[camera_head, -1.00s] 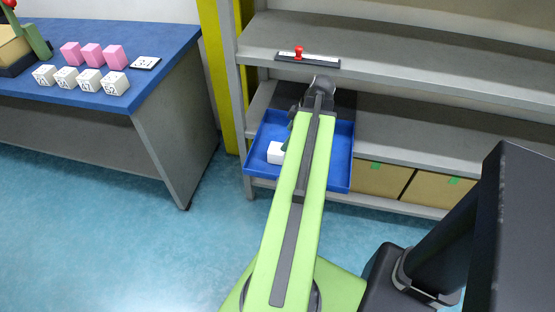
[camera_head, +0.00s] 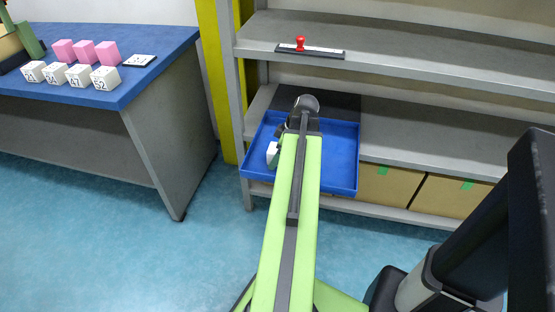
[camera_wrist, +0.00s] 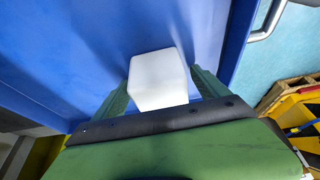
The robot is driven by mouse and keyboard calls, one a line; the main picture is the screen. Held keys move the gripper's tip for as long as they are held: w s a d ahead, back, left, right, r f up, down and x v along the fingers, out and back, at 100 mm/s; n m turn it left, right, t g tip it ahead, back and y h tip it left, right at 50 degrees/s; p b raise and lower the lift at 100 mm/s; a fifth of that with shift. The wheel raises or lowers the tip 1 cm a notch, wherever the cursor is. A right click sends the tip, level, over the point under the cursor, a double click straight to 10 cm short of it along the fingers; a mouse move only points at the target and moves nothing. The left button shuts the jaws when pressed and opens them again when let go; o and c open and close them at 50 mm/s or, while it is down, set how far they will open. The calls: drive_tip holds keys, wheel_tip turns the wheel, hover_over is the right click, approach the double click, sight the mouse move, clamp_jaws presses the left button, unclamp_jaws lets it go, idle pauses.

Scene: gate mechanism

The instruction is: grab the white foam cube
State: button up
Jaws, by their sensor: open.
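The white foam cube (camera_head: 272,154) lies in the blue tray (camera_head: 340,158) on the shelf, partly hidden behind my arm in the head view. In the wrist view the cube (camera_wrist: 158,78) stands close ahead, between the two green fingers of my gripper (camera_wrist: 160,88). The fingers are open, one on each side of the cube. I cannot tell whether either finger touches it. In the head view my gripper is mostly hidden behind my own arm.
The blue tray's wall (camera_wrist: 240,45) runs close to the right of my gripper. A shelf board (camera_head: 420,72) with a red-knobbed lever (camera_head: 300,45) is above the tray. Cardboard boxes (camera_head: 388,188) sit at right. A blue table (camera_head: 120,92) with pink and numbered white cubes stands left.

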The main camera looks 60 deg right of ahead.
drive_tip(key=shift+r, duration=0.1)
drive_tip(key=c, duration=1.4)
drive_tip(key=r+p, duration=0.5)
drive_tip(key=shift+s+d+r, duration=0.2)
drive_tip(key=shift+s+d, duration=0.1)
drive_tip(key=s+d+r+p, duration=0.3)
drive_tip(key=s+d+p, duration=0.1)
drive_tip(key=s, duration=0.1)
drive_tip(key=s+d+r+p, duration=0.2)
drive_tip(key=s, duration=0.1)
drive_tip(key=shift+s+d+r, duration=0.25)
drive_tip(key=shift+d+r, duration=0.05)
drive_tip(key=shift+d, duration=0.1)
